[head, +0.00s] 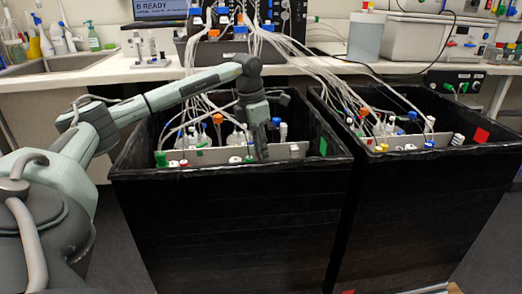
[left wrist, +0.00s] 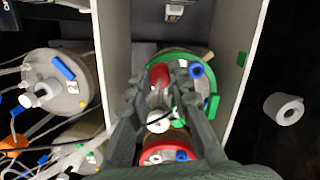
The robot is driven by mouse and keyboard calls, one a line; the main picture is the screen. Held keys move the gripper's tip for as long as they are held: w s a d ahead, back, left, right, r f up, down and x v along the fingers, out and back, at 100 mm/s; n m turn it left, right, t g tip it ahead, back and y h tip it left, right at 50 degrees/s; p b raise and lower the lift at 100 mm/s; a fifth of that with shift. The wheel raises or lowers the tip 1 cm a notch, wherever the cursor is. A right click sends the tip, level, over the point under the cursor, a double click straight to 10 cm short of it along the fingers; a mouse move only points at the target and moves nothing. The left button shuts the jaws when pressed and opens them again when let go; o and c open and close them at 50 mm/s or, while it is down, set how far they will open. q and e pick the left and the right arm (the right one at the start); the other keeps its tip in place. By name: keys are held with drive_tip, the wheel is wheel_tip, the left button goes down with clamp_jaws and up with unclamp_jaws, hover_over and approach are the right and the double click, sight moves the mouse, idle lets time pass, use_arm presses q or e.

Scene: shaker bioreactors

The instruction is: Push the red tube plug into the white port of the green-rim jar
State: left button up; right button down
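The green-rim jar (left wrist: 213,104) shows in the left wrist view, partly hidden behind the fingers of my left gripper (left wrist: 160,84). A red piece (left wrist: 158,72) shows between and just past the fingertips; I cannot tell whether it is the tube plug or whether the fingers touch it. A white round part (left wrist: 158,122) shows between the fingers, nearer the wrist; I cannot tell if it is a port. In the head view my left gripper (head: 258,135) points down into the left black bin (head: 230,225). My right gripper is not in view.
A red-rim jar (left wrist: 150,156) lies close beside the green-rim jar. A pale divider wall (left wrist: 113,55) separates them from another jar (left wrist: 60,78) with tubes. A second black bin (head: 425,210) stands to the right. Many tubes (head: 290,45) hang from the bench into both bins.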

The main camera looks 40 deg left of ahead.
use_arm(q)
drive_tip(key=o, duration=0.4)
drive_tip(key=r, duration=0.4)
drive_tip(key=s+r, duration=0.1)
drive_tip(key=r, duration=0.6)
drive_tip(key=shift+s+a+r, duration=0.3)
drive_tip(key=shift+a+r, duration=0.1)
